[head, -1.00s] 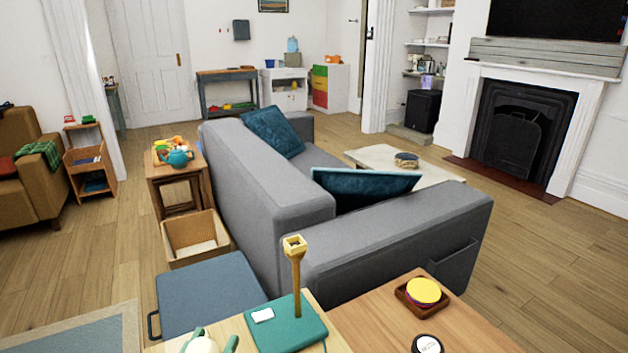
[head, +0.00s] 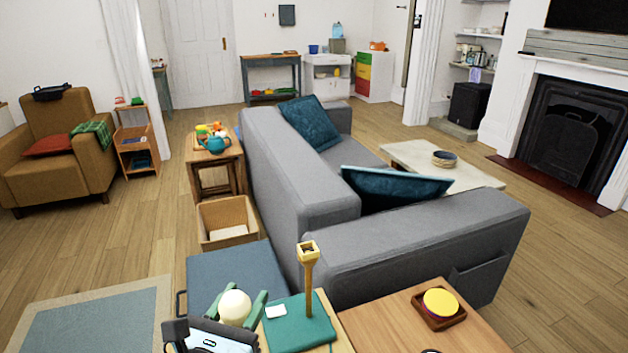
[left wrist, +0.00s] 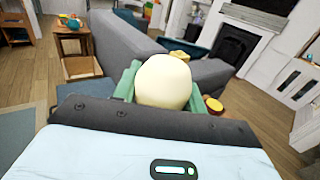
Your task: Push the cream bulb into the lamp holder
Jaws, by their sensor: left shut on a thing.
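The cream bulb (head: 235,307) is a pale round globe at the lower middle of the head view. My left gripper (head: 244,310) is shut on it, with green fingers on either side. The bulb fills the middle of the left wrist view (left wrist: 163,82), between the green fingers. The lamp holder (head: 307,252) is a yellow square socket on a thin post, rising from a teal base (head: 298,326). It stands to the right of the bulb and apart from it in the head view. In the left wrist view the holder's yellow top (left wrist: 180,55) shows just behind the bulb. My right gripper is not in view.
A wooden tray (head: 427,318) with a yellow disc (head: 440,302) sits on the table at right. The grey sofa (head: 400,238) stands close behind the holder. An open box (head: 227,238) is on the floor.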

